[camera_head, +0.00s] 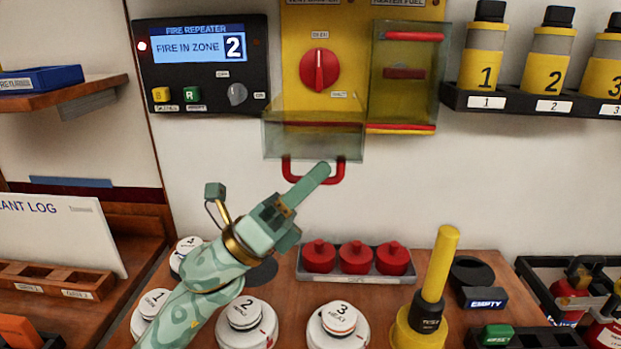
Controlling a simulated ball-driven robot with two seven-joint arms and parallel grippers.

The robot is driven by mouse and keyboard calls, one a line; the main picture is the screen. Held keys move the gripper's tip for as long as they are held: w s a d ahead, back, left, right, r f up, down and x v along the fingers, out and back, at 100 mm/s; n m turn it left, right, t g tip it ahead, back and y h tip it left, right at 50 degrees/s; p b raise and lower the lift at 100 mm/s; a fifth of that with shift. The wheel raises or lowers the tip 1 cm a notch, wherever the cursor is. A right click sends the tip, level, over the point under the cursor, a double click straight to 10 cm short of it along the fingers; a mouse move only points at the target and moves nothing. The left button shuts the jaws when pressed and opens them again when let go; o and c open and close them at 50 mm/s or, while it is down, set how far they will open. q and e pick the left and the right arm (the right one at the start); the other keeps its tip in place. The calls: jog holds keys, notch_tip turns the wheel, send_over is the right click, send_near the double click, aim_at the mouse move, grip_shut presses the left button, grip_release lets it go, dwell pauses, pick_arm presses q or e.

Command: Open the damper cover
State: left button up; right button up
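The clear cover (290,140) below the red rotary knob (319,69) on the yellow panel is swung down and juts out from the wall, leaving the knob uncovered. I take it as the damper cover; the panel's top label is cut off. Its red U-shaped handle (339,172) hangs at the front edge. My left gripper (318,174) is at this handle, its fingers crossing in front of the handle's lower bar. The fingers overlap in this view, so whether they touch or grip the handle is unclear. My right gripper is not in view.
A second clear cover (402,100), under a heater fuel label, stands upright at right. The fire repeater (203,64) is at left. Below are red knobs in a tray (354,278), white round pieces and a yellow upright cylinder (440,262). Numbered bottles stand on a rack (520,101).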

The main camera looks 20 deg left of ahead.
pick_arm(q)
jog(key=o, duration=0.3)
jog(key=shift+d+g, duration=0.15)
jog(key=shift+g, duration=0.15)
